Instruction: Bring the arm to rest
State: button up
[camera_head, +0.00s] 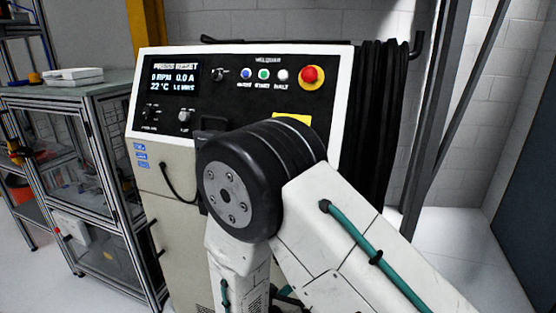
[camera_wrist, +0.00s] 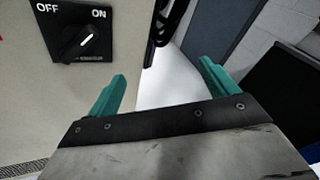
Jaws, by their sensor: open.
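My gripper (camera_wrist: 158,92) shows in the wrist view with its two teal fingers spread wide apart and nothing between them. It is close to the beige side of a machine cabinet (camera_wrist: 30,100), below and right of a black OFF/ON rotary switch (camera_wrist: 80,43). The switch's white pointer line points up and right, towards ON. In the head view my white arm with its dark round joint is folded in front of the cabinet (camera_head: 175,215). My gripper is hidden there.
The cabinet's panel carries a lit display (camera_head: 174,78), a red knob (camera_head: 312,76) and small buttons. Black hoses (camera_head: 380,110) hang at its right. A framed glass cabinet (camera_head: 55,150) stands left. Pale floor (camera_wrist: 180,75) shows between the fingers.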

jog(key=s+d+r+m+g, duration=1)
jog(key=d+r+m+g, duration=0.25)
jog(key=m, duration=0.45)
jog(key=s+d+r+m+y, duration=0.3)
jog(key=s+r+m+y, duration=0.2)
jog(key=s+r+m, duration=0.2)
jog(key=s+d+r+m+t+y, duration=0.1)
jog(key=s+d+r+m+y, duration=0.3)
jog(key=r+m, duration=0.5)
jog(key=s+y, duration=0.2)
jog(key=shift+s+d+r, duration=0.2)
jog(key=shift+s+r, duration=0.15)
jog(key=shift+s, duration=0.05)
jog(key=shift+t, duration=0.25)
jog(key=shift+c, duration=0.3)
